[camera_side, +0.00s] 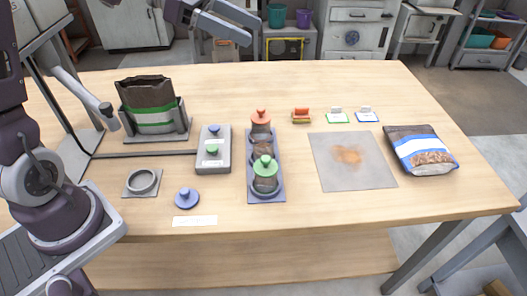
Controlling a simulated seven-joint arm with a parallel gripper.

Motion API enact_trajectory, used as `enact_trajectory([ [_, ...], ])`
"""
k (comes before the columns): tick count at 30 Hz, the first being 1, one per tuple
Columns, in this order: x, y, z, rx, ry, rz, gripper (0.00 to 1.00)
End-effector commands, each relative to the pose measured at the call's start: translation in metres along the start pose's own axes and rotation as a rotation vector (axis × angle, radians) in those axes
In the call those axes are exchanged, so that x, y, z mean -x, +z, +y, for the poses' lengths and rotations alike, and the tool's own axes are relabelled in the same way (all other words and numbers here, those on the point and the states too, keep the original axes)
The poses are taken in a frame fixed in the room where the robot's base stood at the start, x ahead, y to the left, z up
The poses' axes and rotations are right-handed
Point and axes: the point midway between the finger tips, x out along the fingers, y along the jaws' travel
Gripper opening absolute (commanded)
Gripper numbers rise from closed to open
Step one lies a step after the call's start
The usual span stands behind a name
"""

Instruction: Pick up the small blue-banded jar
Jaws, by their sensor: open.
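No jar with a clear blue band shows. A green-banded jar with a green knobbed lid (265,174) stands at the near end of a blue-grey tray (266,196). A jar with an orange knobbed lid (261,118) stands at the tray's far end. A loose blue knobbed lid (187,197) lies on the table at front left, beside an empty grey ring on a plate (142,182).
A blue-and-white banded bag (422,150) lies at right, beside a grey mat (372,181) with an orange-brown patch. A green-banded dark bag (153,105) stands in a holder at back left. A grey box with knobs (214,163) stands left of the tray. The right front is clear.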

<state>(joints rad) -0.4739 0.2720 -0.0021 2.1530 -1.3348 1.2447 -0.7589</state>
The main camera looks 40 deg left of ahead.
Motion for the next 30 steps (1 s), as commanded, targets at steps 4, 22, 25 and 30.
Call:
enact_trajectory([
  [4,-0.039,-0.093,0.000,0.036,-0.001,-0.005,0.60],
  [22,-0.124,-0.258,0.000,0.007,0.002,-0.004,0.60],
  [25,-0.141,-0.257,0.000,0.006,0.001,-0.005,0.60],
  [30,-0.172,-0.257,0.003,0.007,0.002,-0.004,0.60],
])
